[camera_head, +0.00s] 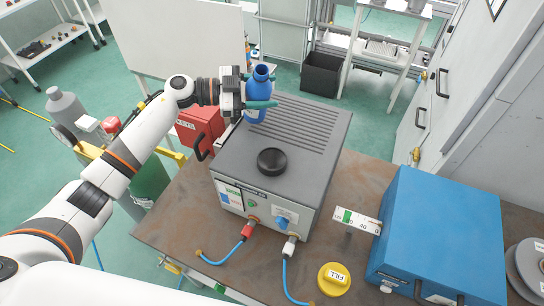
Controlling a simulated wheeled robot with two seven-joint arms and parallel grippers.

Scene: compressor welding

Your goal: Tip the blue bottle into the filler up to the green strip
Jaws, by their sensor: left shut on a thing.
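My left gripper (262,91) is shut on the blue bottle (256,88), its fingers around the bottle's sides. The bottle looks about upright with its mouth up, over the back left part of the grey machine (290,136). The black round filler (272,161) is on the machine's top, nearer to me than the bottle and apart from it. A white gauge plate (364,222) with a green strip (347,216) stands right of the machine. A yellow cap marked FILL (334,279) lies on the table. My right gripper is not in view.
The brown table (170,222) also bears a blue case (442,235) at right and grey discs (528,266) at the far right. Blue hoses (225,256) run from the machine's front. A red box (198,126) and gas cylinders (66,106) are at left.

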